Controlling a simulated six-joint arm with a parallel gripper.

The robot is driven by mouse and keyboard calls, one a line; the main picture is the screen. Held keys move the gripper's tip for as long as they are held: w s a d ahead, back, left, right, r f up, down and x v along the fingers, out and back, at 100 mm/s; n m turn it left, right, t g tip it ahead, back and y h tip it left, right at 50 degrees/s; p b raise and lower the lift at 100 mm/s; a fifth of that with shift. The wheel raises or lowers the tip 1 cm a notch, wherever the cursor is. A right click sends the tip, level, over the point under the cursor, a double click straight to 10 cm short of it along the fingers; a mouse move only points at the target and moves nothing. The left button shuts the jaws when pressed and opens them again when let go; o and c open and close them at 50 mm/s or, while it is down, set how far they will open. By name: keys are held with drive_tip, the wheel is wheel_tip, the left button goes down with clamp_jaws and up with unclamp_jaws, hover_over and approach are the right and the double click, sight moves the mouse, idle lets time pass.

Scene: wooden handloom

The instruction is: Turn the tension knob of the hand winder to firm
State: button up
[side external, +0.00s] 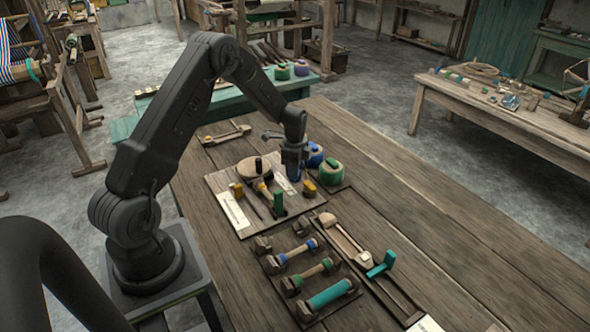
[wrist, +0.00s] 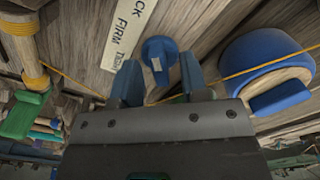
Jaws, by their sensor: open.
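The tension knob (wrist: 159,52) is a small blue knob with a pale mark, seen in the wrist view beside a cream label strip (wrist: 117,42). The strip reads "FIRM" near the knob, with other words partly cut off. My gripper (wrist: 159,78) is open, its two blue fingers on either side of the knob's near edge; I cannot tell whether they touch it. In the side external view my gripper (side external: 294,172) points down over the hand winder's board (side external: 222,181), where the strip (side external: 284,184) also shows. The knob is hidden there.
A blue spool (wrist: 268,62) and a green spool (side external: 331,173) stand close right of my gripper. A green handle (wrist: 24,114) is at left. Orange yarn crosses the wrist view. A rack of bobbins (side external: 310,268) lies in front. The right table side is clear.

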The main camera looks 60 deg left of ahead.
drive_tip(key=shift+f, duration=0.25)
clamp_jaws()
